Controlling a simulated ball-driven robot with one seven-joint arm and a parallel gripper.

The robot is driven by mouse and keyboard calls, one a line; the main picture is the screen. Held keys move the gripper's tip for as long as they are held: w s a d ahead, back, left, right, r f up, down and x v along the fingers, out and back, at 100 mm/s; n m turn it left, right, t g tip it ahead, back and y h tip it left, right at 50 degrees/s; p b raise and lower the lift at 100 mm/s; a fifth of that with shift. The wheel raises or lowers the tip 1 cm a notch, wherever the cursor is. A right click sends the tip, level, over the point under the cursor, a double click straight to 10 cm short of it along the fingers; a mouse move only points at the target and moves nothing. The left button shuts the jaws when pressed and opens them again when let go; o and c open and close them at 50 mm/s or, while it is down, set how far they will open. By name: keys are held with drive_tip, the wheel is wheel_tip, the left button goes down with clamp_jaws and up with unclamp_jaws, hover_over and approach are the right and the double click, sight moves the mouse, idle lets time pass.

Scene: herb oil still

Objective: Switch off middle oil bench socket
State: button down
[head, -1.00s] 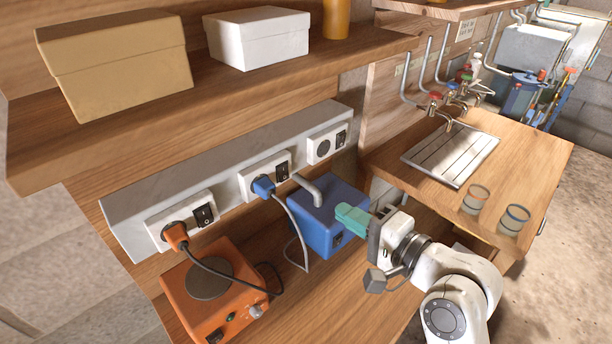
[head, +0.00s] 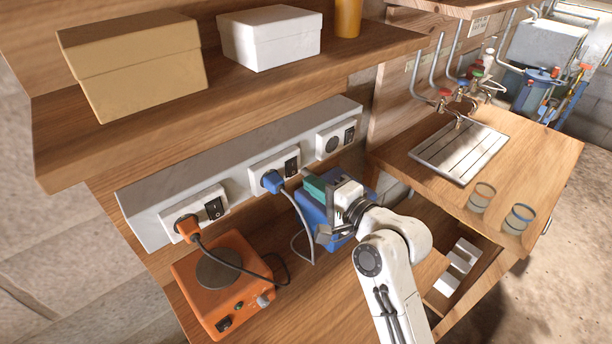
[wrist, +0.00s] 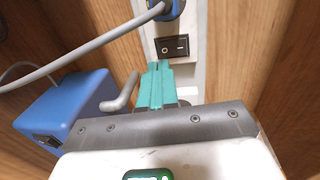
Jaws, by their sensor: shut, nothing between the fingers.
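The middle socket (head: 262,163) is a white plate on the grey rail, with a blue plug (head: 271,181) in it and a black rocker switch (head: 291,167) to the plug's right. In the wrist view the switch (wrist: 172,46) lies just beyond my fingertips, and the blue plug (wrist: 168,8) shows at the top edge. My gripper (head: 311,186) has teal fingers pressed together, empty; in the wrist view they (wrist: 158,70) point at the switch. I cannot tell whether they touch it. Which way the rocker is tipped is unclear.
A blue box (head: 312,212) with a grey handle stands under my gripper. The orange hotplate (head: 225,282) is plugged into the left socket (head: 195,211); the right socket (head: 335,139) is empty. A shelf with boxes (head: 270,38) overhangs the rail.

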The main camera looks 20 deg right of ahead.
sight(296, 174)
drive_tip(key=shift+x, duration=1.5)
drive_tip(key=shift+w+a+b, duration=0.1)
drive_tip(key=shift+w+b, duration=0.05)
drive_tip(key=shift+b, duration=0.15)
drive_tip(key=shift+f, duration=0.1)
